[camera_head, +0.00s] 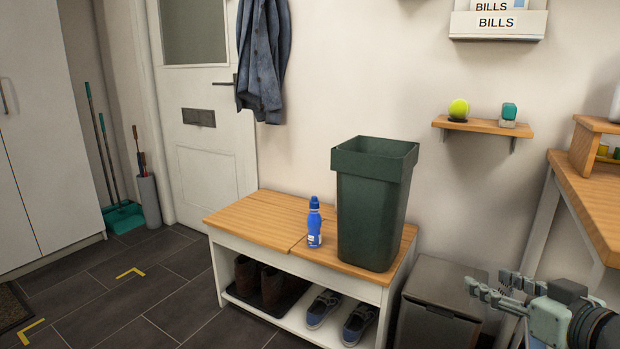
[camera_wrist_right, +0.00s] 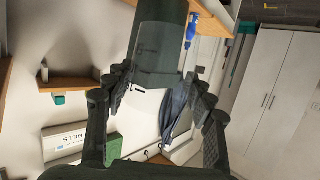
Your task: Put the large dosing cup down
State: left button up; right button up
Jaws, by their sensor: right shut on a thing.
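My right gripper (camera_head: 492,288) is at the lower right of the head view, in the air to the right of the bench. In the right wrist view its two fingers (camera_wrist_right: 158,92) are closed in on the large dosing cup (camera_wrist_right: 152,65), a see-through cup with faint dark marks on its side. The dark green bin shows behind and through the cup, so its exact outline is hard to make out. In the head view I cannot make the cup out clearly. My left gripper is in neither view.
A dark green bin (camera_head: 372,215) and a blue bottle (camera_head: 314,222) stand on the wooden bench (camera_head: 255,222). A grey pedal bin (camera_head: 440,300) is beside the bench. A wooden worktop (camera_head: 597,205) is at right. A wall shelf (camera_head: 470,125) holds a tennis ball. The bench's left part is bare.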

jog(key=s+a+f+n+y, duration=0.25)
jog(key=s+a+f, duration=0.2)
jog(key=f, duration=0.25)
jog(key=shift+a+m+h, duration=2.55)
jog(key=shift+a+h, duration=0.2)
jog(key=shift+a, duration=1.65)
pick_arm(q)
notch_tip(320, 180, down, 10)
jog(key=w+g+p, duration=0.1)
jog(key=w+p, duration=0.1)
jog(key=p, duration=0.2)
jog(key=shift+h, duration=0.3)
pick_arm(e)
notch_tip(320, 180, up, 4)
jog(key=shift+s+d+f, duration=0.1)
jog(key=shift+s, duration=0.05)
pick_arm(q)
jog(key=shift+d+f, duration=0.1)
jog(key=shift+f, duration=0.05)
pick_arm(e)
jog(key=shift+d, duration=0.1)
